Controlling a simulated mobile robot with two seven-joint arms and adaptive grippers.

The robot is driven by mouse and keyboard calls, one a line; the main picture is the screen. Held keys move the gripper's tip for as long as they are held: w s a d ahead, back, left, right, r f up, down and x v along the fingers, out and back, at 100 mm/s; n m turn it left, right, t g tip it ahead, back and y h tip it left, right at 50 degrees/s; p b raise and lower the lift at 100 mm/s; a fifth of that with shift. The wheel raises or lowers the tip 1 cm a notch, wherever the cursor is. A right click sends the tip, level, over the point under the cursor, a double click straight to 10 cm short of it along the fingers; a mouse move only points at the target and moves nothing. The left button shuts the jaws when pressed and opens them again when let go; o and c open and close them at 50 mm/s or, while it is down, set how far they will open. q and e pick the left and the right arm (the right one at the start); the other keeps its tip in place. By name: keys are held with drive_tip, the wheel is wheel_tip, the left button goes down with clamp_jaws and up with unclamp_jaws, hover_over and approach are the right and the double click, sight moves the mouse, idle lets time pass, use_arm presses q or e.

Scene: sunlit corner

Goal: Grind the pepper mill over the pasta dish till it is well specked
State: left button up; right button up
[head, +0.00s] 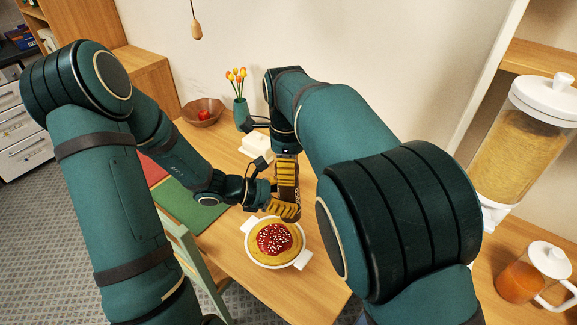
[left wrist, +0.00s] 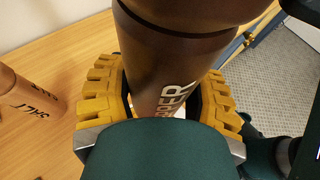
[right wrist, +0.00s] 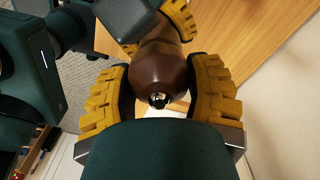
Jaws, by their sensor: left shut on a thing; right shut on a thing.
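The pasta dish (head: 253,251) is a white two-handled bowl on the wooden table, with pasta, red sauce and pale bits on top. Dark specks are too small to tell. The brown pepper mill shows its lettered body in the left wrist view (left wrist: 165,65) and its rounded top with a metal tip in the right wrist view (right wrist: 160,68). My left gripper (head: 285,209) is shut around the mill's body, just above the dish's far edge in the head view. My right gripper (head: 287,174) is shut on the mill's upper part.
A salt mill (left wrist: 25,98) stands left of the pepper mill in the left wrist view. A vase of tulips (head: 241,112), a bowl with a red fruit (head: 203,113) and a white block-like object (head: 257,146) stand farther back. A green mat (head: 190,215) and chair (head: 190,255) are left.

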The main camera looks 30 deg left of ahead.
drive_tip(key=shift+m, duration=0.5)
drive_tip(key=shift+r, duration=0.1)
drive_tip(key=o, duration=1.2)
wheel_tip(320, 180, up, 12)
drive_tip(key=shift+a+f, duration=0.1)
drive_tip(key=shift+a, duration=0.05)
drive_tip(key=shift+o, duration=0.4)
